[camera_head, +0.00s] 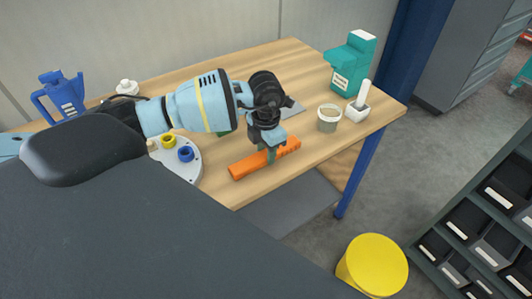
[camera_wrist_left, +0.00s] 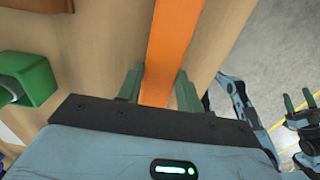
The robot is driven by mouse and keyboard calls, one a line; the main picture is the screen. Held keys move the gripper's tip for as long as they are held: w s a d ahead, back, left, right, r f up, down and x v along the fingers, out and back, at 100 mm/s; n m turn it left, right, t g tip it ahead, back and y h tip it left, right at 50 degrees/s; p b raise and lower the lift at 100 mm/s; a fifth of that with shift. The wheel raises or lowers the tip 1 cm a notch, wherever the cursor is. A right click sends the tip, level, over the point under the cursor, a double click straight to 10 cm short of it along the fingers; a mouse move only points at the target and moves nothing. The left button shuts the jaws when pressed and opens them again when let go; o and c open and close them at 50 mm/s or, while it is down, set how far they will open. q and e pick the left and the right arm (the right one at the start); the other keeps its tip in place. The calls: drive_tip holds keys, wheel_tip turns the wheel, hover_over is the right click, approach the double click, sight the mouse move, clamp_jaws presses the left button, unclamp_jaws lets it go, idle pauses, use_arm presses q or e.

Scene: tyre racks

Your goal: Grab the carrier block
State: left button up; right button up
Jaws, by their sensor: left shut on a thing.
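The carrier block appears to be the long orange bar (camera_head: 248,166) lying near the front edge of the wooden table. In the left wrist view the orange bar (camera_wrist_left: 168,45) runs between the two green fingers. My left gripper (camera_head: 270,153) points down over the bar and is shut on it, with a finger on each side. The bar looks level and at table height; I cannot tell whether it is lifted. My right gripper (camera_wrist_left: 299,102) shows at the right edge of the left wrist view, open and empty, away from the table.
A yellow bin (camera_head: 372,265) stands on the floor, with a dark rack (camera_head: 470,225) at right.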

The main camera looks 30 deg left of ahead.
use_arm(q)
drive_tip(key=shift+r, duration=0.1)
drive_tip(key=shift+r, duration=0.55)
wheel_tip(320, 180, up, 2)
drive_tip(key=shift+r, duration=0.1)
drive_tip(key=s+d+r, duration=0.1)
drive_tip(key=s+d, duration=0.9)
drive_tip(key=s, duration=0.2)
drive_tip(key=shift+s+r, duration=0.2)
drive_tip(key=shift+r, duration=0.05)
